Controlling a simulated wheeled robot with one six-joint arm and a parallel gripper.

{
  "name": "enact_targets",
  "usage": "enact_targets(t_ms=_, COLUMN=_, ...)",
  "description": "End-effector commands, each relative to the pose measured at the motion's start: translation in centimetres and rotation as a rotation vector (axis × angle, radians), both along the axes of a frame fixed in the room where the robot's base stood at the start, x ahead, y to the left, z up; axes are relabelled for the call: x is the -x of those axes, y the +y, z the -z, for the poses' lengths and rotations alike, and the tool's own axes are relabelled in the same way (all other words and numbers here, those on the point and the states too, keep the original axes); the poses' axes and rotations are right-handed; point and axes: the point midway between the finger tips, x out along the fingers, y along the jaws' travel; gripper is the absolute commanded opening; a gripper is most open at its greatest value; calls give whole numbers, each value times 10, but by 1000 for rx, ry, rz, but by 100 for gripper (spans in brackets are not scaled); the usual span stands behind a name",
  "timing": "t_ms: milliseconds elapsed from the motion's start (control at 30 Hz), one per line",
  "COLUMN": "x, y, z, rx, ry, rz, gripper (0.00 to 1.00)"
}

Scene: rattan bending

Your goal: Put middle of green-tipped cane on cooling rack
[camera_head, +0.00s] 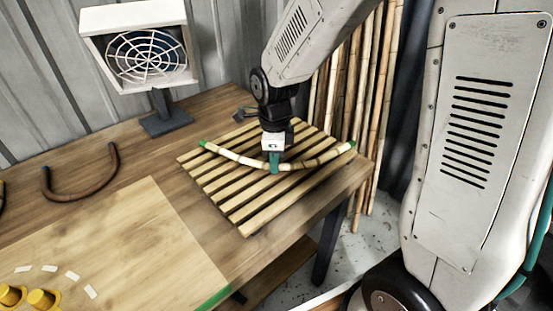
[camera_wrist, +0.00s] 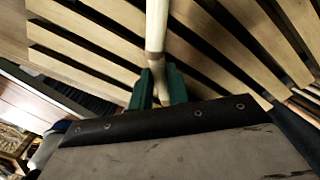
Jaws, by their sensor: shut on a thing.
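The green-tipped cane (camera_head: 234,157) is a pale, gently bent bamboo pole with a green tip at each end. My gripper (camera_head: 275,163) is shut on it near its middle, and the cane lies across the slatted wooden cooling rack (camera_head: 250,213). In the wrist view the green fingers (camera_wrist: 158,88) close around the cane (camera_wrist: 156,30), with the rack slats (camera_wrist: 85,45) behind it. The cane's middle is low over the slats; I cannot tell whether it touches them. Part of the cane is hidden by the fingers.
A white caged fan (camera_head: 145,55) stands at the back left of the wooden table (camera_head: 115,130). A dark bent cane (camera_head: 78,190) lies left of the rack. A pale board (camera_head: 130,240) with yellow pegs (camera_head: 42,298) is at front left. Several upright canes (camera_head: 345,90) stand behind right.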

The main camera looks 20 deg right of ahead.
Motion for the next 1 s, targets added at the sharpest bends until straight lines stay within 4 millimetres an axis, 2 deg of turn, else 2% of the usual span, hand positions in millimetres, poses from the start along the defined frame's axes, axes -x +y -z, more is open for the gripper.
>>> enact_targets(t_ms=100, x=-1, y=5, z=13, rx=0, ry=-2, rz=-9, gripper=0)
enact_targets(t_ms=467, x=0, y=5, z=17, rx=0, ry=-4, rz=-7, gripper=0)
enact_targets(t_ms=500, x=-1, y=5, z=17, rx=0, ry=-4, rz=-7, gripper=26)
enact_targets(t_ms=567, x=-1, y=4, z=16, rx=0, ry=-4, rz=-7, gripper=39)
enact_targets(t_ms=867, x=-1, y=4, z=15, rx=-1, ry=-5, rz=-5, gripper=39)
enact_targets(t_ms=1000, x=-2, y=4, z=1, rx=-1, ry=-9, rz=-5, gripper=39)
